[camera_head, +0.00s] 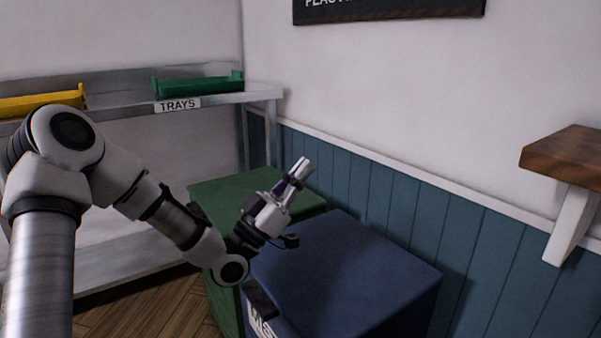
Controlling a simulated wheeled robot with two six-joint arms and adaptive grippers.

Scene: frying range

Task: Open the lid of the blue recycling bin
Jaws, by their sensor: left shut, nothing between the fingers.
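The blue recycling bin (350,270) stands right of centre against the panelled wall. Its flat lid looks shut, and a white label (262,328) shows partly on its front. My left gripper (302,168) is shut and empty. In the picture it lies over the back left corner of the blue lid and the green bin beside it, with its fingertips pointing up and right. I cannot tell whether the gripper or wrist touches the lid. My left forearm hides part of the bin's front left edge. My right gripper is not in view.
A green bin (225,192) stands directly left of the blue one. A metal shelf (225,99) marked TRAYS holds a green tray (198,85) and a yellow tray (40,103). A wooden wall shelf (570,150) juts out at the right. Wood floor (150,308) shows at lower left.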

